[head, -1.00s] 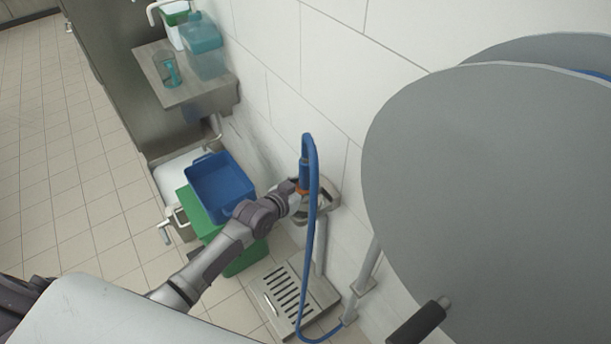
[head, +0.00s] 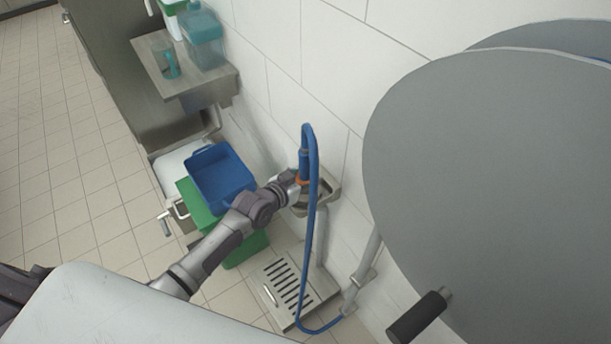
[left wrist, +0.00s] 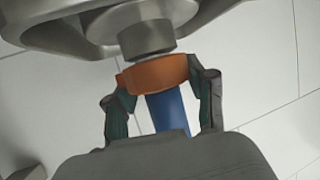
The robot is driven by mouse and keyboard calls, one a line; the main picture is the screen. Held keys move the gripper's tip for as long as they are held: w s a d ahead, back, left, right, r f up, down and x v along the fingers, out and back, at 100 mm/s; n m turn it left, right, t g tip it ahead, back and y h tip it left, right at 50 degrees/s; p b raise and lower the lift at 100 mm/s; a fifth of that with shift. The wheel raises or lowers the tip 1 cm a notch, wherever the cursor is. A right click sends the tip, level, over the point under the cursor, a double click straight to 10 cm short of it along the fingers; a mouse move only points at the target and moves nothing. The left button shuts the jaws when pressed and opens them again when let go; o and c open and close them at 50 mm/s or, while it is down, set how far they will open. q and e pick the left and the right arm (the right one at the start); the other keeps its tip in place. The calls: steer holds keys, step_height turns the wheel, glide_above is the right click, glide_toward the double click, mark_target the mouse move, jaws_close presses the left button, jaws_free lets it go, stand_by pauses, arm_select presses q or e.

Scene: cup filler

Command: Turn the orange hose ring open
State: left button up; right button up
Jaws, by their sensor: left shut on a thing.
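The orange hose ring (left wrist: 158,74) sits below a grey metal fitting (left wrist: 146,37) in the left wrist view, with the blue hose (left wrist: 168,112) running from its other side. My left gripper (left wrist: 160,88) has one finger on each side of the ring and is shut on it. In the head view the ring (head: 301,181) is a small orange patch at the blue hose (head: 311,205), partly hidden by the hose and my left gripper (head: 293,181). How far the ring is turned cannot be told. My right gripper is not in view.
A blue crate (head: 222,182) on a green crate (head: 247,249) stands left of my left arm. A slotted metal drain tray (head: 283,289) lies below the hose. A large grey disc (head: 490,170) with a dark handle (head: 417,317) fills the right side.

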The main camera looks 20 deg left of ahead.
arm_select(q)
steer(key=shift+r, duration=0.1)
steer(key=o, duration=1.2)
steer(key=shift+s, duration=0.1)
steer(key=v, duration=1.2)
